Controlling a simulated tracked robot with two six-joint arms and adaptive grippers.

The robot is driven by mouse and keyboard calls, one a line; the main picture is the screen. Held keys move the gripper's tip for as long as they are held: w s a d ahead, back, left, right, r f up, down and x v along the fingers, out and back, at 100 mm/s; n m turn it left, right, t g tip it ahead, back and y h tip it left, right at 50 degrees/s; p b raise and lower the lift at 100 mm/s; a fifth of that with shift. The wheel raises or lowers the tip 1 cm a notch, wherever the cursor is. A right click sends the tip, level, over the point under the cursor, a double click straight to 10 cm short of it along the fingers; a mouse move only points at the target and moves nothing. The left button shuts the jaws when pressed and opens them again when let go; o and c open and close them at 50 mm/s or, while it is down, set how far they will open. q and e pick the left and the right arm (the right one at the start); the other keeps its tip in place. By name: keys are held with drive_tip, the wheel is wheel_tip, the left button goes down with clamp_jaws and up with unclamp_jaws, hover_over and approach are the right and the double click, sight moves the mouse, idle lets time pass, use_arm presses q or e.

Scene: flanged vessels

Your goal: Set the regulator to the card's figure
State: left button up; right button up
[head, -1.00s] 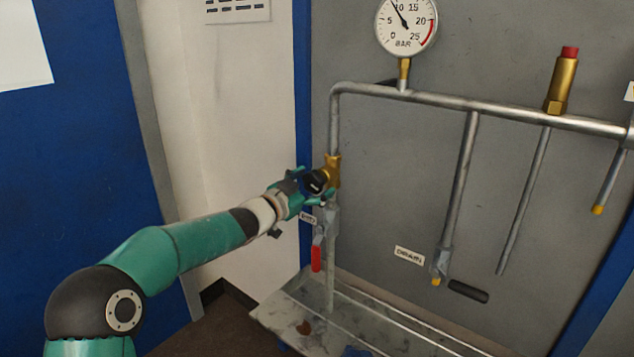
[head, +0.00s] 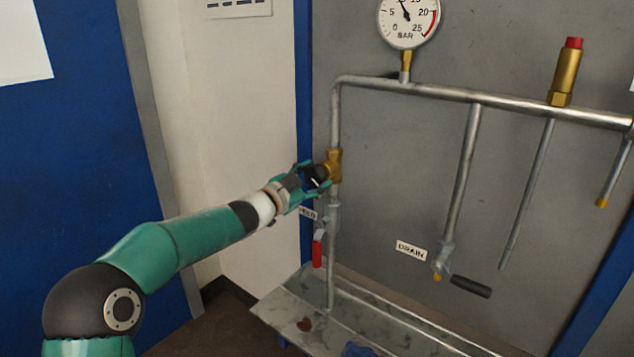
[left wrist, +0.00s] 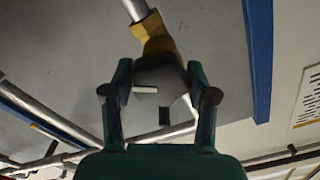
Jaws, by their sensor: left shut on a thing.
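The regulator is a brass body (head: 334,165) on the left vertical pipe, with a black knob (head: 316,175) facing left. My left gripper (head: 315,180) is shut on the black knob. In the left wrist view the knob (left wrist: 160,85), with a white mark, sits between the two fingers, and the brass body (left wrist: 153,38) is beyond it. The round pressure gauge (head: 408,17) stands above the pipe; its needle points up and slightly left, between 5 and 15, and its top is cut off. No card figure is readable. My right gripper is not in view.
A red-handled valve (head: 317,252) hangs just below the regulator. A drain valve with a black lever (head: 470,287) is at lower right by a DRAIN label (head: 411,250). A brass relief fitting with red cap (head: 566,72) stands on the top pipe. A metal tray (head: 290,308) lies below.

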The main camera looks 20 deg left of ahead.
use_arm(q)
drive_tip(key=shift+d+f, duration=0.1)
drive_tip(key=o, duration=1.2)
drive_tip(key=shift+d, duration=0.1)
drive_tip(key=shift+c, duration=0.2)
drive_tip(key=shift+s+a, duration=0.4)
drive_tip(key=shift+s, duration=0.15)
drive_tip(key=v, duration=1)
drive_tip(key=shift+s, duration=0.35)
